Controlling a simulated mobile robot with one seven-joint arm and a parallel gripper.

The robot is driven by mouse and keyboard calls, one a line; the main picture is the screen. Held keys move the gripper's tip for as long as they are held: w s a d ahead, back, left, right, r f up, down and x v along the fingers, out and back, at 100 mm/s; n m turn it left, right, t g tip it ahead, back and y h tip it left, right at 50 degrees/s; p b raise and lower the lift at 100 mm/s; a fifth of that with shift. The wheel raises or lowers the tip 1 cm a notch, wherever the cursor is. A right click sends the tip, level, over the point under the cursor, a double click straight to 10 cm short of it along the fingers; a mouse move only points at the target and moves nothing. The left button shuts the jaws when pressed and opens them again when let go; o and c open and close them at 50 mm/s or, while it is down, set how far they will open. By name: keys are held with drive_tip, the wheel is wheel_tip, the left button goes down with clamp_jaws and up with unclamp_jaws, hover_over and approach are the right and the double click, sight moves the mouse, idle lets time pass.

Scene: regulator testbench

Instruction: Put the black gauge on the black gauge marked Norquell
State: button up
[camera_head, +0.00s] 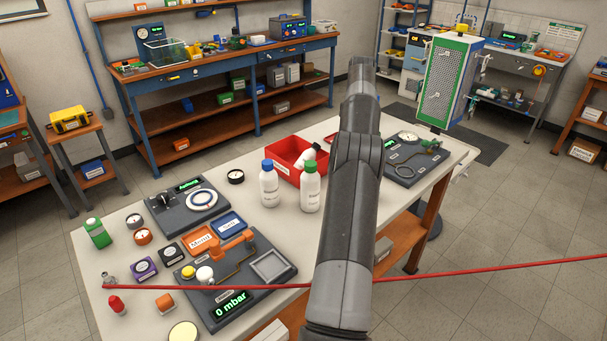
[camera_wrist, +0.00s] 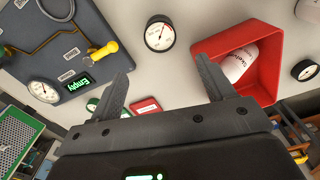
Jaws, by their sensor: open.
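In the wrist view one black-rimmed gauge (camera_wrist: 160,33) with a white dial and red mark lies on the pale table beyond my fingertips. A second black gauge (camera_wrist: 305,70) lies at the right, beyond the red bin; it seems to be the black gauge (camera_head: 236,177) on the table in the head view. The first gauge seems hidden behind my arm there. I cannot read Norquell on either one. My gripper (camera_wrist: 168,75) is open and empty, its fingers apart above the table, touching neither gauge. My arm hides the gripper in the head view.
A red bin (camera_wrist: 268,70) holds a white bottle. A grey panel (camera_wrist: 52,45) with a dial and an "Empty" display is at left. In the head view, two bottles (camera_head: 269,183) stand beside the bin, and a red line (camera_head: 480,271) crosses the front.

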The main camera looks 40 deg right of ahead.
drive_tip(key=w+a+r, duration=0.2)
drive_tip(key=a+r, duration=0.3)
drive_tip(key=a, duration=0.3)
drive_tip(key=w+a+r+n+t+h, duration=0.1)
drive_tip(key=w+a+r, duration=0.1)
drive_tip(key=a+r, duration=0.45)
drive_tip(key=w+a+r, duration=0.2)
drive_tip(key=a+r, duration=0.1)
drive_tip(key=a, duration=0.6)
drive_tip(key=s+a+r+t, duration=0.1)
drive_tip(key=s+a+r, duration=0.2)
drive_tip(key=a, duration=0.8)
drive_tip(key=s+a+t, duration=0.1)
drive_tip(key=s+a, duration=0.5)
drive_tip(key=a, duration=0.3)
drive_tip(key=s+a+t, duration=0.1)
drive_tip(key=s+a, duration=0.5)
drive_tip(key=a, duration=0.3)
drive_tip(key=s+a+f, duration=0.4)
drive_tip(key=s+f, duration=0.1)
drive_tip(key=s, duration=0.2)
drive_tip(key=s+a+f+n+t+y, duration=0.1)
drive_tip(key=s+a+f, duration=0.3)
drive_tip(key=s, duration=0.3)
drive_tip(key=shift+a+f+t, duration=0.25)
drive_tip(key=shift+f+t, duration=0.05)
drive_tip(key=shift+f, duration=0.25)
